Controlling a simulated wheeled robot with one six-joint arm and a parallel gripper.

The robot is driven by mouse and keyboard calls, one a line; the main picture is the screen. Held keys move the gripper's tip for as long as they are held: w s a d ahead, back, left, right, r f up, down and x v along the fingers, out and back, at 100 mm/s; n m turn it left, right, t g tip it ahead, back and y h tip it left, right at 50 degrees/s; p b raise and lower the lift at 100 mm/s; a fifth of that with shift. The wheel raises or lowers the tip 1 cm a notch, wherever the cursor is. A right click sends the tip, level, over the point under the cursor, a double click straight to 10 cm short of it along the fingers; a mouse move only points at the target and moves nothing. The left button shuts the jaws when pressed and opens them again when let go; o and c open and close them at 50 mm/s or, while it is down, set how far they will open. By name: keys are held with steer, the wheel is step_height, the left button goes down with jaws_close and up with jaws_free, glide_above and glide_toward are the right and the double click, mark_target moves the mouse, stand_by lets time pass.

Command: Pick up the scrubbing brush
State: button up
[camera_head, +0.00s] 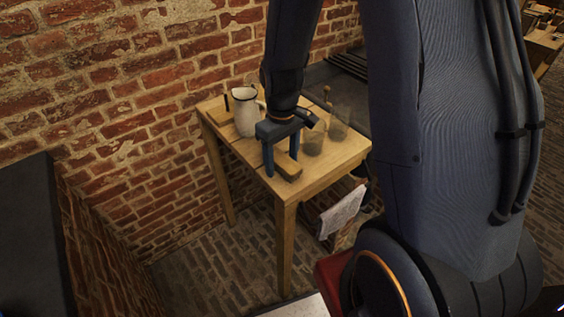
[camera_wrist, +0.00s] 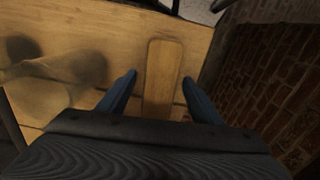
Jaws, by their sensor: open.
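The scrubbing brush appears to be the wooden block (camera_head: 289,168) near the front corner of the wooden table (camera_head: 330,162). In the wrist view its long flat wooden back (camera_wrist: 164,72) lies between the fingers, with its near end hidden behind my gripper's body. My gripper (camera_head: 280,162) is open and points down at the block, one finger on either side. In the wrist view the fingers (camera_wrist: 160,80) stand apart from the block, with a gap on both sides. Bristles do not show.
A white pitcher (camera_head: 245,112) stands behind my gripper on the table. Glass jars (camera_head: 337,124) stand to the right, one holding a stick-like utensil. A small wooden piece with a dark upright part (camera_head: 220,114) is at the back left. A brick wall (camera_head: 140,90) runs behind the table.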

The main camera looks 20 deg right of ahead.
mark_target(282, 159)
steer(key=c, duration=1.2)
steer(key=shift+r, duration=0.15)
step_height(282, 159, up, 10)
steer(key=shift+f+b, duration=0.15)
steer(key=shift+b, duration=0.75)
steer(key=o, duration=0.4)
steer(key=shift+c, duration=1.2)
